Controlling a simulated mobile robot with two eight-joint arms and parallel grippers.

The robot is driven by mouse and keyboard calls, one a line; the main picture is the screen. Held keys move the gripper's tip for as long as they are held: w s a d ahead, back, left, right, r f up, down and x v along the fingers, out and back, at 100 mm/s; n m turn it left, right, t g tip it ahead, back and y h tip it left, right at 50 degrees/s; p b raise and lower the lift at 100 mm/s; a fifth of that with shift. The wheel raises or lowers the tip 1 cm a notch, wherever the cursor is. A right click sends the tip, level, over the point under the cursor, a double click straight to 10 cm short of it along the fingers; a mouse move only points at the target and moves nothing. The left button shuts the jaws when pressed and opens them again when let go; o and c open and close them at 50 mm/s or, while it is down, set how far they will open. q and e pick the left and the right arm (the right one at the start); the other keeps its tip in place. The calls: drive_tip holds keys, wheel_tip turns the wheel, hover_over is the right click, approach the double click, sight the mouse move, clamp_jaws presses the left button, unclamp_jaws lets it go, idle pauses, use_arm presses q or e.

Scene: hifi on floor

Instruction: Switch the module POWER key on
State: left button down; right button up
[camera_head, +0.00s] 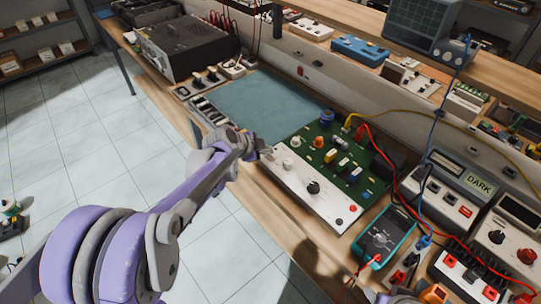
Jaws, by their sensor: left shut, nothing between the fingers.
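The module is a white panel (316,193) with dark and light knobs, fixed along the front of a green circuit board (345,165) on the bench. A black knob (313,187) sits near the panel's middle, and small red and dark spots show at its right end. I cannot read any label, so I cannot tell which part is the POWER key. My left gripper (265,151) is shut and empty, with its tip by the panel's left end. I cannot tell whether it touches the panel.
Red, yellow and blue cables loop there. A blue-grey mat (262,105) left of the board is clear. A dark boxy instrument (185,45) stands farther back.

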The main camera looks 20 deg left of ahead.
sight(267, 158)
use_arm(q)
drive_tip(key=shift+f, duration=0.1)
idle(0.3)
drive_tip(key=shift+f+b, duration=0.3)
drive_tip(key=shift+f, duration=0.1)
drive_tip(key=shift+r+p, duration=0.45)
drive_tip(key=shift+r, duration=0.15)
wheel_tip(267, 158, up, 6)
drive_tip(key=p, duration=0.4)
idle(0.3)
